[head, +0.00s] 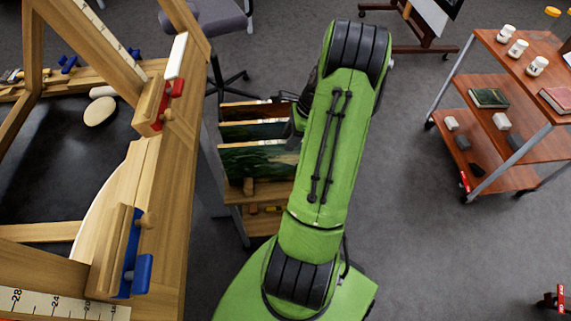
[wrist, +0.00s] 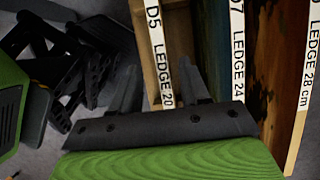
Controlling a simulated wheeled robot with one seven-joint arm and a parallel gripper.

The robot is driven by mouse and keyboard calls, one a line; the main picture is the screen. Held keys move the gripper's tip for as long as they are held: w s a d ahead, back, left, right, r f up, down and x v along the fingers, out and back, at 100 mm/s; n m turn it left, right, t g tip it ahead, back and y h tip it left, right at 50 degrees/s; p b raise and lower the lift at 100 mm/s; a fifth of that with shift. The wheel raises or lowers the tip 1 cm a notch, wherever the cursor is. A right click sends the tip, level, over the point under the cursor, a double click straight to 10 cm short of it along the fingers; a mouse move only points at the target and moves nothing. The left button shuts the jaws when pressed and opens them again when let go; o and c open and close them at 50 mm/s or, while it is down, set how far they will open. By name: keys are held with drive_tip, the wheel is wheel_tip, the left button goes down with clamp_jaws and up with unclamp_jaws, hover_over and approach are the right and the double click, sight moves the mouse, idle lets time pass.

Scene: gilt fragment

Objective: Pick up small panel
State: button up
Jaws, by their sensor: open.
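Several painted panels stand upright in a wooden rack (head: 256,190) in the head view; the front one (head: 255,160) shows a dark green landscape. Which is the small panel I cannot tell for sure. The wrist view shows upright edges with white label strips: one reading D5 LEDGE 20 (wrist: 157,45), one LEDGE 24 (wrist: 238,50) and one LEDGE 28 cm (wrist: 305,80). My gripper (wrist: 160,85) is open, its two dark fingers on either side of the D5 strip. Whether they touch it I cannot tell. In the head view my arm hides part of the panels.
A wooden frame (head: 175,200) with blue and red clamps stands at the left. An office chair (head: 215,20) is behind the rack. A shelf trolley (head: 500,95) with jars and books is at the right. Grey floor (head: 420,180) between is clear.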

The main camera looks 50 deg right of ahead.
drive_tip(key=b+x, duration=0.2)
drive_tip(key=x, duration=0.3)
drive_tip(key=shift+w+d+f, duration=0.1)
drive_tip(key=shift+w, duration=0.05)
drive_tip(key=shift+c, duration=0.3)
clamp_jaws()
wheel_tip(320, 180, up, 10)
drive_tip(key=p, duration=0.3)
drive_tip(key=shift+r+p, duration=0.2)
drive_tip(key=shift+p, duration=0.2)
drive_tip(key=shift+f, duration=0.1)
